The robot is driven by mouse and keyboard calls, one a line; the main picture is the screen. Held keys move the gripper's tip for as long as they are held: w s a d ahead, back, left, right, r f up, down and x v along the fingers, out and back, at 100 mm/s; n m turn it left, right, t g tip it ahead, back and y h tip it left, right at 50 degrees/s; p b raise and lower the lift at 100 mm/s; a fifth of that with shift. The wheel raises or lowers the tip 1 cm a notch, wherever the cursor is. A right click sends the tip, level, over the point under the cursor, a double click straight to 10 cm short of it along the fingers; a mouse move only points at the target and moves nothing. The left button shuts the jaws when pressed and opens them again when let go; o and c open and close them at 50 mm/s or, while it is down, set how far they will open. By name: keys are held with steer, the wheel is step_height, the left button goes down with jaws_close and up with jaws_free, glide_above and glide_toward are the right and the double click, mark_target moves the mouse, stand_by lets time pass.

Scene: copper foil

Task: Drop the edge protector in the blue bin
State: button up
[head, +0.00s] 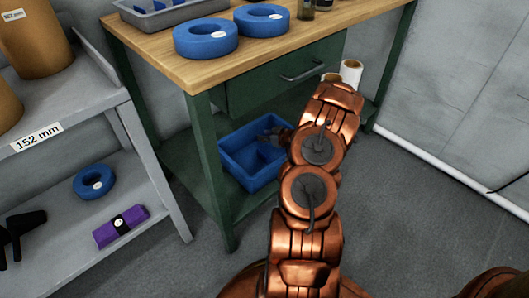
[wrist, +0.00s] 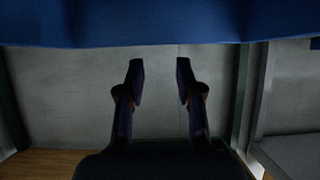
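The blue bin (head: 236,160) sits on the lower shelf of the green workbench. A broad blue surface (wrist: 160,22), likely the bin, fills the top of that view. A darker blue shape (head: 268,152) shows inside the bin below the gripper; I cannot tell whether it is an edge protector.
Blue rings with white labels (head: 205,38) (head: 262,20) lie on the wooden benchtop (head: 160,50) near a grey tray (head: 165,14). Another blue ring (head: 94,181) and a purple bundle (head: 121,226) lie on the left grey shelf. White rolls (head: 351,72) stand behind my arm.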

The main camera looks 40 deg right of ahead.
steer(key=v, duration=1.2)
stand_by(0.4)
steer(key=shift+a, duration=0.1)
